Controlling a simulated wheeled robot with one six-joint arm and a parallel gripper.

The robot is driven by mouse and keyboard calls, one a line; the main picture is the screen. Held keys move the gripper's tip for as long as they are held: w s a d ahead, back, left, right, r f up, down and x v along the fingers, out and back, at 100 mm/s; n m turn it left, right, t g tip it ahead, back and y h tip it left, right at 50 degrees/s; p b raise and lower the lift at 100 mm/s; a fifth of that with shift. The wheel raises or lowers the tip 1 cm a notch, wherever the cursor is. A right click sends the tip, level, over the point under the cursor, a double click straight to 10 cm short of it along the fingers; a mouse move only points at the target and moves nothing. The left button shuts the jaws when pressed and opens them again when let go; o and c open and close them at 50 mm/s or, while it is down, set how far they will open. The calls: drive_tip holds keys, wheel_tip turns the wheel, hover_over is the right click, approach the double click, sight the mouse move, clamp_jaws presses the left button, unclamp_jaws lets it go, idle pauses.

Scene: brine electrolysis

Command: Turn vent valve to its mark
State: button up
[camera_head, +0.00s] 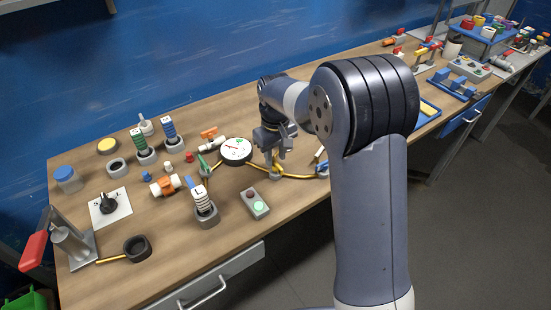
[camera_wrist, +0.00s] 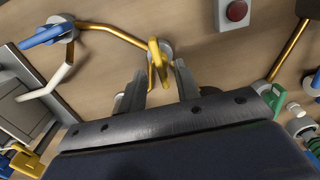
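No label reading "vent" is legible, so I cannot tell by name which valve is the vent valve. A valve with a yellow handle (camera_wrist: 158,60) sits on a brass pipe in the wrist view. My gripper (camera_wrist: 160,72) is open, its two fingers apart on either side of the yellow handle, with gaps visible. In the head view my gripper (camera_head: 276,160) points down over this valve (camera_head: 277,176), partly hiding it. A blue-handled valve (camera_wrist: 45,36) and a green-handled valve (camera_wrist: 271,98) stand on either side. I cannot make out a mark.
A round gauge (camera_head: 236,150) stands left of my gripper in the head view. A button box (camera_head: 255,203) lies in front, with its red button (camera_wrist: 237,11) in the wrist view. Pipes (camera_wrist: 110,32) link the valves. Open bench lies toward the front edge (camera_head: 300,205).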

sight(276, 162)
wheel_tip(276, 162, up, 9)
idle(0.3)
wheel_tip(276, 162, down, 11)
drive_tip(key=shift+r, duration=0.1)
idle(0.5)
idle(0.5)
